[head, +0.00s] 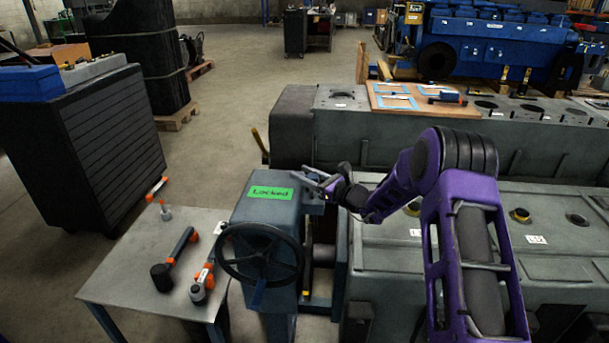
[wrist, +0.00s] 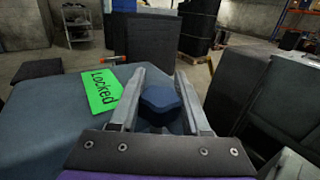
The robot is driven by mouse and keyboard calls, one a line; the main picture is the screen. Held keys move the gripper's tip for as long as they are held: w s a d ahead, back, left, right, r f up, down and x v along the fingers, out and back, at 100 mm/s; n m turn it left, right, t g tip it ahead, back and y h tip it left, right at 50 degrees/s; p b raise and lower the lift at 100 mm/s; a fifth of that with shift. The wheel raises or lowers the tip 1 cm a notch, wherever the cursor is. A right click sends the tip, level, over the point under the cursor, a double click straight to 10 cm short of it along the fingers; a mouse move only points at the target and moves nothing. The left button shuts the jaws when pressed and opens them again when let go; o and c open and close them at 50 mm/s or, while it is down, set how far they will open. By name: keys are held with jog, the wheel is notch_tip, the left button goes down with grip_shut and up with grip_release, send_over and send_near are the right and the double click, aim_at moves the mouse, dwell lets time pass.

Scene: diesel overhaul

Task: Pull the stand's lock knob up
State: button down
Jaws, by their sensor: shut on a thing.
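The stand (head: 262,213) is a blue-grey housing with a dark handwheel (head: 260,255) on its front. A green label on its top reads "Locked" (head: 270,192) and also shows in the wrist view (wrist: 92,91). My gripper (head: 316,180) reaches in from the right at the stand's upper right side. In the wrist view, a dark blue faceted lock knob (wrist: 160,98) sits between the two grey fingers of my gripper (wrist: 161,82), which is shut on it. In the head view the fingers hide the knob, and its height cannot be told.
A metal side table (head: 130,285) left of the stand holds a black-headed mallet (head: 172,262) and other orange-marked tools. A long grey engine block (head: 400,265) lies right of the stand. A dark cabinet (head: 80,140) stands at left. Open floor (head: 235,100) lies behind.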

dwell(0.4)
jog(key=shift+r+p, duration=0.55)
jog(key=shift+r, duration=1.5)
jog(key=shift+c, duration=1.9)
grip_release()
jog(key=v, duration=1.7)
jog(key=shift+d, duration=0.2)
jog(key=shift+s, duration=0.1)
